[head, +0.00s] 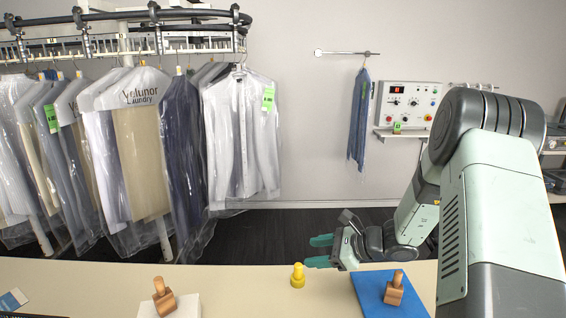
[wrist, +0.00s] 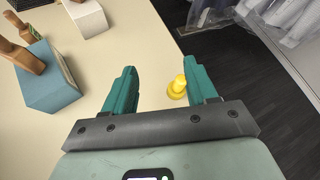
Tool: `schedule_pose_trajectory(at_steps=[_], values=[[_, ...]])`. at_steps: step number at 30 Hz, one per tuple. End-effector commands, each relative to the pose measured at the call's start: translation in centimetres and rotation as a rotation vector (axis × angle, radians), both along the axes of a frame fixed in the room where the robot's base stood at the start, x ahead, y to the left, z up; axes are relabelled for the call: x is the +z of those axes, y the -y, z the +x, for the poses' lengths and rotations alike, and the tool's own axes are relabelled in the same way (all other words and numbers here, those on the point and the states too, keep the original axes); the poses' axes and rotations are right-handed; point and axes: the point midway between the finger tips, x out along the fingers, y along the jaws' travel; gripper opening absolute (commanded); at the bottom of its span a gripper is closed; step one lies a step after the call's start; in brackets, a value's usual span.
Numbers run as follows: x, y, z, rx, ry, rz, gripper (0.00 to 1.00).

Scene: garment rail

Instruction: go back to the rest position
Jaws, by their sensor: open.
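My gripper (head: 318,251) reaches in from the right in the head view, with its green fingers pointing left at the far edge of the counter. In the wrist view the two green fingers of my gripper (wrist: 160,85) are spread wide apart and hold nothing. A yellow peg-shaped piece (head: 298,276) stands upright on the counter, just in front of the fingertips in the head view. In the wrist view the yellow piece (wrist: 178,87) appears close by the right finger, beyond the gripper. I cannot tell the exact gap between them.
The beige counter (head: 235,285) holds a wooden stamp-like piece (head: 163,298) on a white block (head: 185,307) and another (head: 394,290) on a blue block (head: 370,283). Bagged garments (head: 240,135) hang from a rail (head: 120,17) behind. A control box (head: 408,105) is on the wall.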

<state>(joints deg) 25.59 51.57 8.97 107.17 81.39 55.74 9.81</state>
Motion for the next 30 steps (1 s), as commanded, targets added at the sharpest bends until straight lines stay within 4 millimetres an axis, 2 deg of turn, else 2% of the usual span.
schedule_pose_trajectory(at_steps=[1, 3, 8, 12, 17, 21, 27, 30], values=[[3.0, -1.1, -0.9, 0.090, 0.055, -0.066, 0.57], [6.1, -2.3, -2.5, 0.207, 0.119, -0.153, 0.57], [12.4, -4.3, -7.0, 0.458, 0.262, -0.355, 0.57], [16.9, -5.2, -11.5, 0.661, 0.384, -0.540, 0.57], [21.1, -5.2, -17.0, 0.869, 0.522, -0.759, 0.57], [23.9, -4.4, -21.6, 1.030, 0.640, -0.960, 0.57], [26.6, -2.3, -27.5, 1.212, 0.787, -1.243, 0.57], [27.2, -0.9, -29.5, 1.264, 0.830, -1.361, 0.57]])
